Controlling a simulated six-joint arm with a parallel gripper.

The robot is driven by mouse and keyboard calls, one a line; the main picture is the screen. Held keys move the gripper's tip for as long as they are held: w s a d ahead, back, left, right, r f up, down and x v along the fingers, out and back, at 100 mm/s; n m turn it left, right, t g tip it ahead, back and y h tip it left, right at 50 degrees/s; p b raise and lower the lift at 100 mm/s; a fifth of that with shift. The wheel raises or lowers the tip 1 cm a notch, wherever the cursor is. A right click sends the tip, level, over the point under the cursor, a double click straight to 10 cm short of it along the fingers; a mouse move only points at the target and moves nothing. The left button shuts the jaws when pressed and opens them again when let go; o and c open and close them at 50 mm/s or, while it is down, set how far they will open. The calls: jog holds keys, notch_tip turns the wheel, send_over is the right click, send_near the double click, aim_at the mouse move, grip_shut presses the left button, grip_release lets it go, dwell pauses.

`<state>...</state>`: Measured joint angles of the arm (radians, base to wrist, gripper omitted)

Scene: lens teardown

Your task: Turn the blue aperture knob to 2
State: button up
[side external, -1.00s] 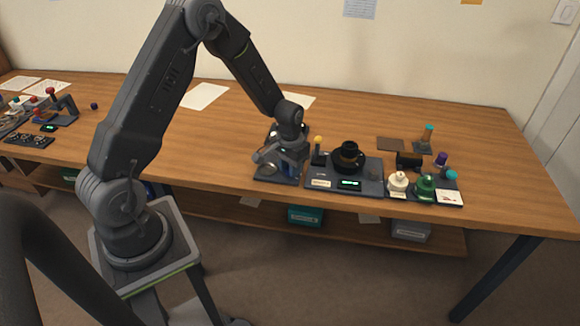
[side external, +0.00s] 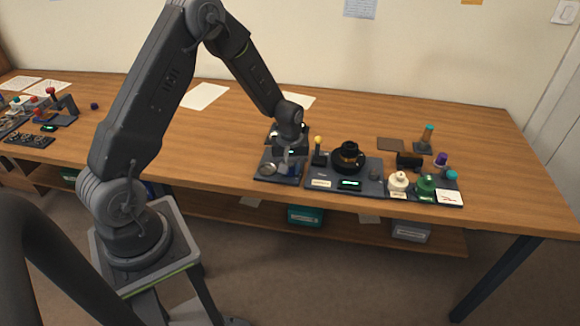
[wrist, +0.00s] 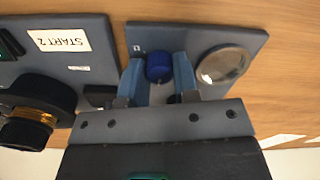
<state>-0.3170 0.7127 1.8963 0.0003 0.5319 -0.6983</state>
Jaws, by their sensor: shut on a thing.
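The blue aperture knob (wrist: 159,66) stands on a dark grey plate (wrist: 240,42) in the wrist view. My gripper (wrist: 159,72) has its two blue-grey fingers around the knob, one on each side, and is shut on it. In the side external view my gripper (side external: 287,163) is low over the plate, and its fingers and the wrist hide most of the knob. A small mark is printed beside the knob, but the knob's setting cannot be read.
A round glass lens (wrist: 222,65) lies on the same plate beside the knob. The neighbouring plate (side external: 322,174) carries a black lens barrel (side external: 347,160), a yellow-topped lever (side external: 318,148) and a green display (side external: 350,183). White and green knobs stand further right.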

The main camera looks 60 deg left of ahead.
jog(key=shift+n, duration=0.3)
jog(key=o, duration=0.9)
jog(key=shift+r, duration=0.1)
notch_tip(320, 180, up, 14)
jog(key=shift+f, duration=0.2)
jog(key=shift+d+r, duration=0.1)
